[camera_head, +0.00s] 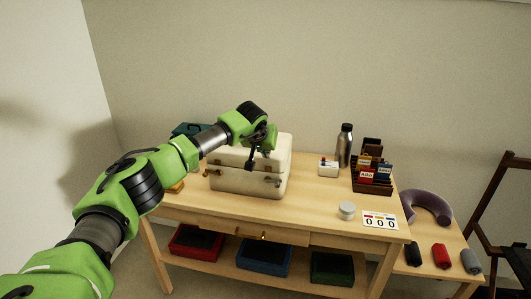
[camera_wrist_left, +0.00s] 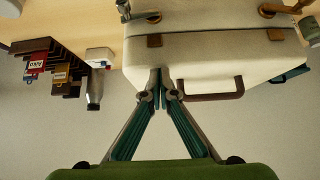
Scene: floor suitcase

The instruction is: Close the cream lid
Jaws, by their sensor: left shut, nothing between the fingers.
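The cream case stands on the wooden table, its lower body (camera_head: 245,182) under the cream lid (camera_head: 281,149). The lid lies down over the body with a dark seam between them; I cannot tell whether a small gap remains. The lid also shows upside down in the left wrist view (camera_wrist_left: 225,62), with brass fittings and a brown handle (camera_wrist_left: 210,96). My left gripper (camera_head: 250,166) is shut and empty, pointing down at the lid. Its fingertips (camera_wrist_left: 160,72) overlap the lid's edge in the left wrist view; contact is unclear. My right gripper is out of view.
A teal box (camera_head: 188,130) stands behind the case at left. To the right are a small white box (camera_head: 328,167), a steel bottle (camera_head: 345,146), a dark organizer (camera_head: 372,183), a round tin (camera_head: 347,210) and a number card (camera_head: 380,220).

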